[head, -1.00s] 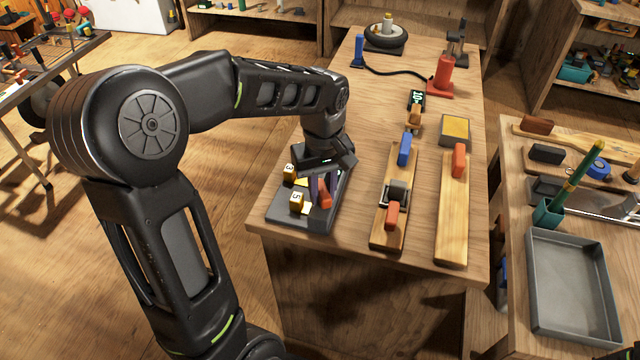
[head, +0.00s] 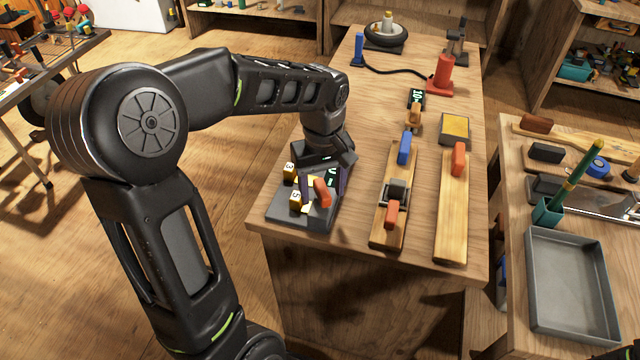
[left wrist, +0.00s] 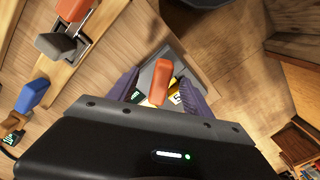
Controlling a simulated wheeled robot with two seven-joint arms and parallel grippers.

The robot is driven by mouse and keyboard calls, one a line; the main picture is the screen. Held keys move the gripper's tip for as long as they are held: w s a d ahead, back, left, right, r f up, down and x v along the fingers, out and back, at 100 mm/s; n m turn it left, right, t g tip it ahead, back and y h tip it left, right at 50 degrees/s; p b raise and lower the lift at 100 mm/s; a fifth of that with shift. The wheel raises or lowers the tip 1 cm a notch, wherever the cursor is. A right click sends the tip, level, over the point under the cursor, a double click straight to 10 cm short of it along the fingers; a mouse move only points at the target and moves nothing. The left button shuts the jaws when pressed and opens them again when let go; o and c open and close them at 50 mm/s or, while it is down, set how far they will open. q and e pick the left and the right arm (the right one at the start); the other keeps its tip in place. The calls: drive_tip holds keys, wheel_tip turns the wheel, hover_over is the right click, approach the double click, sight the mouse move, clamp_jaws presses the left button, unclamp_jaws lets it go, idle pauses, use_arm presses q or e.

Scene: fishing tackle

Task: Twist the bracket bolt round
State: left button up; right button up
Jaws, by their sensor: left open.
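The bracket bolt appears to be the piece with the orange handle (head: 322,193) on a dark grey base plate (head: 288,217) at the table's near left corner. The handle leans slightly. My left gripper (head: 323,182) comes down over it from above, open, with a purple finger on each side. In the left wrist view the orange handle (left wrist: 160,80) stands between the spread fingers of the gripper (left wrist: 156,94), with gaps beside it. The lower part of the bolt is hidden. My right gripper is not in view.
To the right lie wooden boards with a blue handle (head: 404,149) and orange handles (head: 458,160). A red stand (head: 441,77) is farther back.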

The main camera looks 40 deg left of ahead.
use_arm(q)
wheel_tip(320, 180, up, 7)
drive_tip(key=p, duration=0.4)
drive_tip(key=shift+f+p, duration=0.15)
drive_tip(key=shift+p, duration=0.25)
